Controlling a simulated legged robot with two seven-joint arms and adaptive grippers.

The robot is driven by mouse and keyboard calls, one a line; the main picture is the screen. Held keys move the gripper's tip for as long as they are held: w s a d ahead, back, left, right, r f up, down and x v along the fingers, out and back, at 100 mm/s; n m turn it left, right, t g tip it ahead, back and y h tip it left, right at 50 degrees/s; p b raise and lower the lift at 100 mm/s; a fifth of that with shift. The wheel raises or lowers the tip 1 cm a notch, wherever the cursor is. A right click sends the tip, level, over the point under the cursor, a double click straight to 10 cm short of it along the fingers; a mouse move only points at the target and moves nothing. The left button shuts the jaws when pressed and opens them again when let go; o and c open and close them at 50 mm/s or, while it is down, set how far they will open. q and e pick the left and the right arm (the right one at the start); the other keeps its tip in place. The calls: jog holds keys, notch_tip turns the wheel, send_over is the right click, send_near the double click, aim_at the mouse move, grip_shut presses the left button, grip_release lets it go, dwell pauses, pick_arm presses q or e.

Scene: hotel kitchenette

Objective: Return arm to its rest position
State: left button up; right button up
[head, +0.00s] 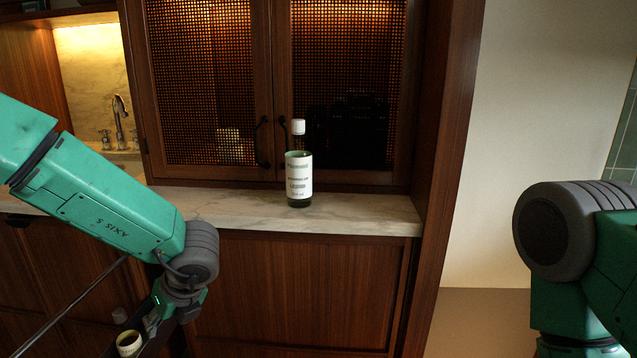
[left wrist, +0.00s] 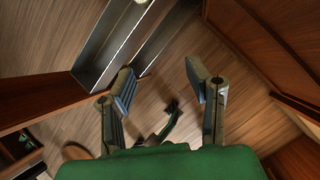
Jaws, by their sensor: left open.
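My left arm (head: 105,195), green with grey joints, comes in from the left and hangs bent downward in front of the counter. My left gripper (head: 150,328) is low in the head view, below the counter top. In the left wrist view its two fingers (left wrist: 160,82) are spread apart with nothing between them, above the wood floor. My right arm (head: 575,250) shows at the right edge of the head view. The right gripper is out of view.
A bottle (head: 299,172) with a white cap stands upright on the marble counter (head: 370,211), before mesh-front cabinet doors (head: 210,80). A sink tap (head: 119,115) is at the left. A pale cup-like object (head: 128,343) shows near the left gripper in the head view.

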pick_arm(q)
jog(key=s+a+f+m+t+h, duration=0.1)
jog(key=s+f+m, duration=0.5)
jog(key=m, duration=0.6)
jog(key=s+a+f+m+t, duration=0.15)
jog(key=s+f+m, duration=0.35)
jog(key=f+m, duration=0.55)
jog(key=s+d+f+m+g+h, duration=0.1)
jog(key=s+f+m+g+h, duration=0.1)
jog(key=s+m, duration=0.9)
jog(key=s+d+f+m+g+h, duration=0.1)
jog(key=s+m+g+h, duration=0.1)
jog(key=s+m, duration=0.9)
jog(key=shift+d+f+m, duration=0.35)
jog(key=shift+d+m, duration=0.05)
jog(key=shift+m, duration=0.25)
jog(key=shift+a+f, duration=0.1)
jog(key=shift+a, duration=0.15)
jog(key=shift+c, duration=1.2)
